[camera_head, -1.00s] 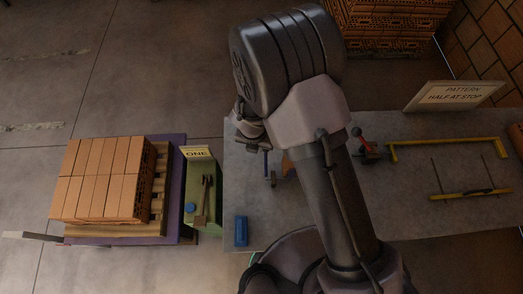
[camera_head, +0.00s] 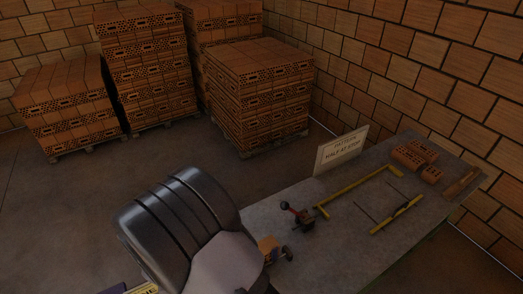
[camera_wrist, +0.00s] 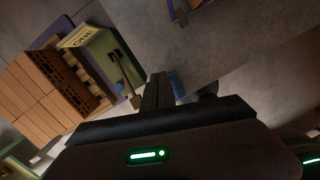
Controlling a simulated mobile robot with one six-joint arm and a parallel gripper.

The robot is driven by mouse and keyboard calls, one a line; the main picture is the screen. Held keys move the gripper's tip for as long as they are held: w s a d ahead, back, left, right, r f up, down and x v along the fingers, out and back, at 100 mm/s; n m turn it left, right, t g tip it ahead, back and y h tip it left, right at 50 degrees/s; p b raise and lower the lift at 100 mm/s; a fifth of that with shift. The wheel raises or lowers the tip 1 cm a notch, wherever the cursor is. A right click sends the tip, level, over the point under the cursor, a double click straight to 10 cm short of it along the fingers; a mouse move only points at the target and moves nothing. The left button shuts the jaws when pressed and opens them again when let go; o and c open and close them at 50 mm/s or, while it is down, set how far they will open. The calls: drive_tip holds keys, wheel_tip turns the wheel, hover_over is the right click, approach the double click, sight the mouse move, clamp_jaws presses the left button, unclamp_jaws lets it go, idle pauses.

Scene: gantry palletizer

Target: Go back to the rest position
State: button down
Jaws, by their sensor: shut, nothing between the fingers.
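My gripper (camera_wrist: 158,92) shows in the wrist view with its fingers together and nothing between them. It hangs in the air, apart from the things below it. In the head view my arm's dark link fills the lower left and my gripper is hidden. In the wrist view a pallet load of orange bricks (camera_wrist: 35,88) lies at the left. A green stand with a yellow sign (camera_wrist: 78,36) is beside it, and a blue object (camera_wrist: 176,86) lies close behind the fingers.
In the head view the grey table (camera_head: 335,235) holds a sign board (camera_head: 341,150), a yellow bar frame (camera_head: 360,190), a red-knobbed tool (camera_head: 298,214) and loose bricks (camera_head: 415,157). Brick stacks (camera_head: 258,95) stand along the back walls. The floor between stacks and table is clear.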

drive_tip(key=w+d+r+m+t+y+b, duration=0.1)
drive_tip(key=w+d+r+m+b, duration=0.25)
drive_tip(key=d+m+b, duration=0.45)
drive_tip(key=w+d+r+m+b, duration=0.3)
drive_tip(key=d+r+m+b, duration=0.3)
drive_tip(key=m, duration=0.4)
drive_tip(key=s+d+f+m+t+b, duration=0.1)
drive_tip(key=s+d+m+b, duration=0.5)
drive_tip(key=m, duration=0.6)
drive_tip(key=s+d+f+m+t+y+b, duration=0.1)
drive_tip(key=s+d+f+m+t+b, duration=0.1)
drive_tip(key=s+d+m+b, duration=0.5)
drive_tip(key=d+m+b, duration=0.2)
drive_tip(key=d+m, duration=0.1)
drive_tip(key=m, duration=0.3)
drive_tip(key=shift+s+f, duration=0.2)
drive_tip(key=shift+f, duration=0.1)
